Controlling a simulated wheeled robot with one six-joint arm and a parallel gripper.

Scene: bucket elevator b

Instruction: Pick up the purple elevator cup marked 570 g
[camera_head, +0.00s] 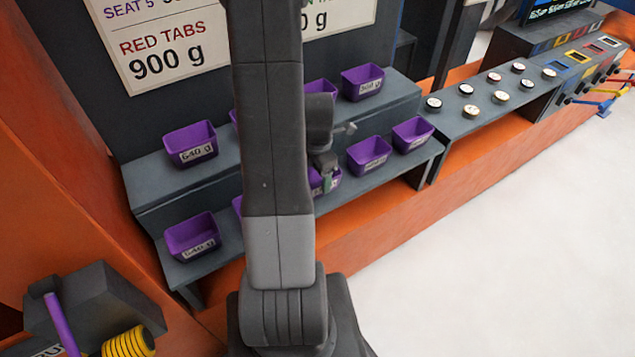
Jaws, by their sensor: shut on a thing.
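Several purple cups with white weight labels stand on a two-step grey rack. My gripper (325,172) is at the lower step, shut on a purple cup (334,183) that is mostly hidden behind my arm and fingers. I cannot read that cup's label, so I cannot tell whether it is marked 570 g. I also cannot tell whether it still rests on the step. Other purple cups stand to its right on the same step (369,155) and (412,134). My arm covers the middle of the rack and partly hides further cups.
The upper step holds a left cup (188,137) and a right cup (362,80). A lower left cup (190,232) stands at the step's end. A grey shelf (470,112) with round weights is at right. A sign (165,50) hangs behind. Pale floor is clear at lower right.

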